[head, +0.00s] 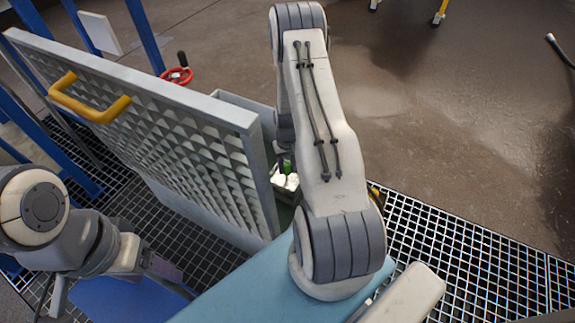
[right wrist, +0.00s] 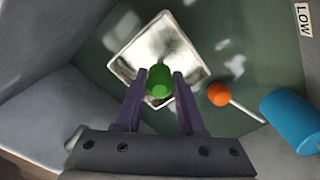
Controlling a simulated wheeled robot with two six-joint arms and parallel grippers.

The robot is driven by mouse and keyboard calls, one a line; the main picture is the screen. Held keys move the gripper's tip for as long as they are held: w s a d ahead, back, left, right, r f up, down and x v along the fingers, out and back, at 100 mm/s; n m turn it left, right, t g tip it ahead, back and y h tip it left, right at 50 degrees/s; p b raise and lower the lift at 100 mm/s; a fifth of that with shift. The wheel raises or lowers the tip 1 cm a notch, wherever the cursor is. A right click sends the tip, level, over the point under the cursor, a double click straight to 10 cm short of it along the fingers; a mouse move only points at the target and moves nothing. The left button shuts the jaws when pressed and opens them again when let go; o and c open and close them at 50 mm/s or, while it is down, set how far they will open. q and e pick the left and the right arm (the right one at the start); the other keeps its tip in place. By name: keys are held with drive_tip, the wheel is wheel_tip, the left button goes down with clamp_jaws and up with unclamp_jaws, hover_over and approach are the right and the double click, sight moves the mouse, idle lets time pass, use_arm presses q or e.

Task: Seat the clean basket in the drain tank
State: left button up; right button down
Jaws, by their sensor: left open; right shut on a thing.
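In the right wrist view, my right gripper (right wrist: 160,82) is shut on a green knob (right wrist: 159,80). Below the knob is a square, pale basket (right wrist: 125,62) with a metallic rim; its inside looks bright white. In the head view the basket (head: 286,183) shows only in part, behind my right arm. It is inside or over the grey-walled drain tank (head: 243,101), whose dark green interior (right wrist: 205,28) shows in the wrist view. I cannot tell whether the basket touches the bottom. My left gripper (head: 163,270) is open, low at the left, with its fingertips partly hidden.
A raised grey lid (head: 165,90) with a yellow handle (head: 88,98) stands left of my right arm. Inside the tank are an orange ball (right wrist: 219,94) on a white rod, a blue cylinder (right wrist: 291,121) and a LOW label (right wrist: 302,18). A red valve wheel (head: 178,75) stands behind.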

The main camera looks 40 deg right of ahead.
drive_tip(key=shift+f+b, duration=0.75)
drive_tip(key=shift+f, duration=0.6)
drive_tip(key=shift+c, duration=2.2)
unclamp_jaws()
wheel_tip(320, 180, up, 10)
drive_tip(key=p, duration=0.6)
drive_tip(key=shift+r, duration=0.25)
